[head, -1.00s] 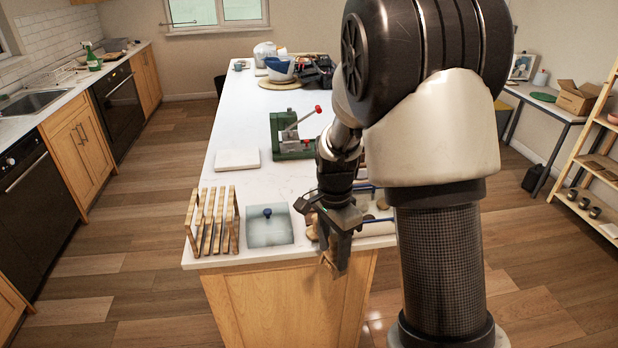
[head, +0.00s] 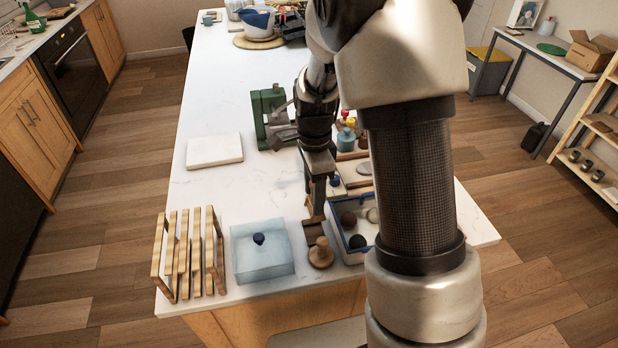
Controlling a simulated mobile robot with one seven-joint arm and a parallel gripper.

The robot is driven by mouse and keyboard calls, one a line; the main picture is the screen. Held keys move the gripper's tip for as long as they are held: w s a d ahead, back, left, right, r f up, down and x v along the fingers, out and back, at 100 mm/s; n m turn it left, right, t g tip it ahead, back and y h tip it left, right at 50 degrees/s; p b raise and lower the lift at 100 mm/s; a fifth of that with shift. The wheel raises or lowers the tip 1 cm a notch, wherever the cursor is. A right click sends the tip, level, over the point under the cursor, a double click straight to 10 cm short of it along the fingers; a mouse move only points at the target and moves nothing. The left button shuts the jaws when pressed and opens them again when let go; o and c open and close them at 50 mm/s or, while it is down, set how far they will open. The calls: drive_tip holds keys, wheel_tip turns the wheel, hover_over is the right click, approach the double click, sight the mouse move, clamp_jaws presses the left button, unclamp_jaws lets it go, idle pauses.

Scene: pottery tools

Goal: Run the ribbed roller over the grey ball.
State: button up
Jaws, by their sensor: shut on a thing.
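My gripper (head: 317,208) points down over the near part of the white counter, left of a blue-rimmed tray (head: 335,237). It is shut on a small brown thing that barely shows at its fingertips. This fits the ribbed roller, but no ribs can be made out. Several balls lie in the tray: a dark reddish one (head: 348,219), a near-black one (head: 357,241) and a pale grey one (head: 373,215) partly hidden by my arm. The pale one best fits the grey ball. My gripper is apart from the balls.
A wooden knobbed tool (head: 321,255) and a brown block (head: 313,232) stand just below my gripper. A pale blue box (head: 263,262) and a wooden rack (head: 190,255) are to the left. A green press (head: 262,115) stands behind. The counter left of my gripper is partly clear.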

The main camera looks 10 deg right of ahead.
drive_tip(key=shift+s+f+b, duration=0.25)
drive_tip(key=shift+f+b, duration=0.55)
drive_tip(key=shift+f, duration=0.35)
drive_tip(key=shift+f+b, duration=1.55)
drive_tip(key=shift+f, duration=0.65)
drive_tip(key=o, duration=1.6)
drive_tip(key=shift+w, duration=0.1)
drive_tip(key=shift+c, duration=0.2)
drive_tip(key=shift+o, duration=0.3)
drive_tip(key=shift+r, duration=0.15)
